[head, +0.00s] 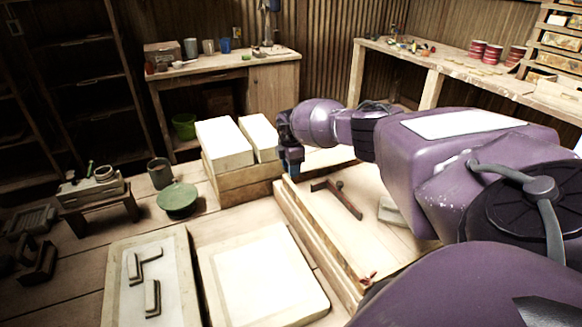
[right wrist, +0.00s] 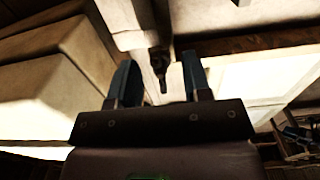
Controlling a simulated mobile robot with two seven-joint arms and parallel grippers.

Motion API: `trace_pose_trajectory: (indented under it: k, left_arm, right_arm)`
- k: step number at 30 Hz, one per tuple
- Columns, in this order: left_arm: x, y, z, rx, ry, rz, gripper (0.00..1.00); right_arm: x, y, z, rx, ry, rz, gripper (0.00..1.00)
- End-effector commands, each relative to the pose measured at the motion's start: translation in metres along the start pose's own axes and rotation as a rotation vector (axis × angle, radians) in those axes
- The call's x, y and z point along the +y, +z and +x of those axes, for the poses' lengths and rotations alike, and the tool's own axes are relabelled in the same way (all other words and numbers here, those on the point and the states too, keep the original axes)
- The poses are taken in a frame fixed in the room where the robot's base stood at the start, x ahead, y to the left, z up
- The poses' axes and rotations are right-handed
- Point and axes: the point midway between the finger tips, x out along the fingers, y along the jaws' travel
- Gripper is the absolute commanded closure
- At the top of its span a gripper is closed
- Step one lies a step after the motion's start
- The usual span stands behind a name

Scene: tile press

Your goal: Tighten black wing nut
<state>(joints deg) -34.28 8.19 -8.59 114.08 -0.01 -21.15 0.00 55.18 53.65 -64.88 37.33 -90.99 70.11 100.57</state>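In the right wrist view a dark wing nut on its bolt (right wrist: 159,62) sits at the end of a pale wooden piece. My right gripper (right wrist: 160,74) has its two fingers apart, one on each side of the nut, with gaps visible on both sides. In the head view the right gripper (head: 291,162) points down at the far end of the long wooden press frame (head: 318,250), and the black nut is hidden there. A red wing nut (head: 368,279) shows at the frame's near end. My left gripper is not in view.
White-topped blocks (head: 223,143) stand close left of the right gripper. A white slab (head: 265,277) and a tray with dark handles (head: 148,275) lie in front. A green round lid (head: 177,198) is further left.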

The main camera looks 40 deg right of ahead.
Motion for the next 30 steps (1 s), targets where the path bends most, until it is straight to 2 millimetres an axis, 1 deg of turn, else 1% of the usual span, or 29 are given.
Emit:
trace_pose_trajectory:
  k: [5,8,11,18,22,27,30]
  left_arm:
    - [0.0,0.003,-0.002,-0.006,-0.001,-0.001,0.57]
    - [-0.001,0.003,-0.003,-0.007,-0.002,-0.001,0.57]
    - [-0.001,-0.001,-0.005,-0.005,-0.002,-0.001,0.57]
    - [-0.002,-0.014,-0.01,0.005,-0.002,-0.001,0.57]
    - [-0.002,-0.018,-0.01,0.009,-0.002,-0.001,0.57]
    - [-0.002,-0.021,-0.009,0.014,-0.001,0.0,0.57]
    - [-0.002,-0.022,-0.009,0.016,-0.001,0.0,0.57]
  right_arm:
    - [0.0,0.0,-0.001,0.0,0.0,-0.001,0.55]
    - [0.0,0.0,-0.006,0.0,0.001,0.0,0.55]
    - [0.001,0.0,-0.018,0.001,0.002,-0.001,0.55]
    - [0.001,0.001,-0.062,0.0,0.004,-0.001,0.55]
    - [0.0,0.001,-0.083,0.0,0.002,0.0,0.55]
    - [0.0,0.0,-0.101,0.0,0.001,-0.001,0.55]
    - [0.0,0.0,-0.106,0.0,0.0,0.0,0.55]
